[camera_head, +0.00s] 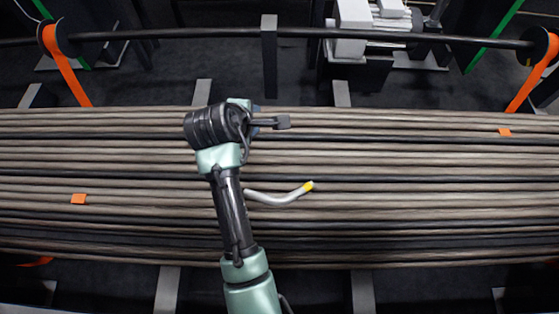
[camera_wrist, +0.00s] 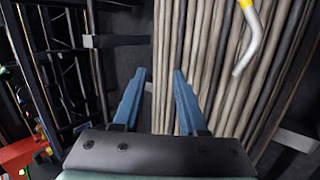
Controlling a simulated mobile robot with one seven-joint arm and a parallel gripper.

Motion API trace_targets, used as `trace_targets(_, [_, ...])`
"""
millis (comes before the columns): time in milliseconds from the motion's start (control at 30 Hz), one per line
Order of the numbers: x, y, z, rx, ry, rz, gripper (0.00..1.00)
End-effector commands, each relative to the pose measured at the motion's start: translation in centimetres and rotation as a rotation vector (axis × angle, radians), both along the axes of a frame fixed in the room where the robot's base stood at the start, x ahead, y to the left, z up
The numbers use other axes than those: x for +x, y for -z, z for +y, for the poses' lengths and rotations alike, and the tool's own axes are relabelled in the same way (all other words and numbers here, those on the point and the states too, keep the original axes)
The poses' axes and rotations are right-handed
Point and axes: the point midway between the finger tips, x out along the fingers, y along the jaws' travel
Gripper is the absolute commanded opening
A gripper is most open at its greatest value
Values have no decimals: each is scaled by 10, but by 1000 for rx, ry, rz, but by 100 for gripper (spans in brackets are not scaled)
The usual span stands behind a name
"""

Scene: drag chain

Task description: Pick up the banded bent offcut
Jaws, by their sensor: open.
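The bent offcut (camera_head: 280,199) is a short grey piece with a yellow band at its right end. It lies on top of the bundle of long rods (camera_head: 420,185), just right of my forearm in the head view. In the wrist view the offcut (camera_wrist: 252,45) shows at the upper right, its yellow end at the top edge. My gripper (camera_head: 283,122) is above the far part of the bundle, apart from the offcut. In the wrist view my gripper (camera_wrist: 160,75) has its two blue fingers spread, with nothing between them.
A dark horizontal bar (camera_head: 190,34) runs behind the bundle, with orange straps (camera_head: 70,75) at its ends. A grey upright post (camera_head: 269,55) stands at the back middle. White and metal machinery (camera_head: 375,25) is behind the bar. Orange tags (camera_head: 78,199) mark the rods.

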Motion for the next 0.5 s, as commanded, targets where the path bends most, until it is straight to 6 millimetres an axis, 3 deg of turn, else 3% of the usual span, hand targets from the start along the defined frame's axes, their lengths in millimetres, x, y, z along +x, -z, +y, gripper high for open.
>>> trace_targets(33, [-19, 64, -1, -80, -53, 115, 42])
trace_targets(100, [-43, 114, -5, -176, -125, 249, 42])
trace_targets(200, [-72, 162, -10, -271, -212, 397, 42])
trace_targets(333, [-94, 192, -16, -337, -277, 507, 42])
trace_targets(500, [-98, 219, -24, -357, -298, 544, 42])
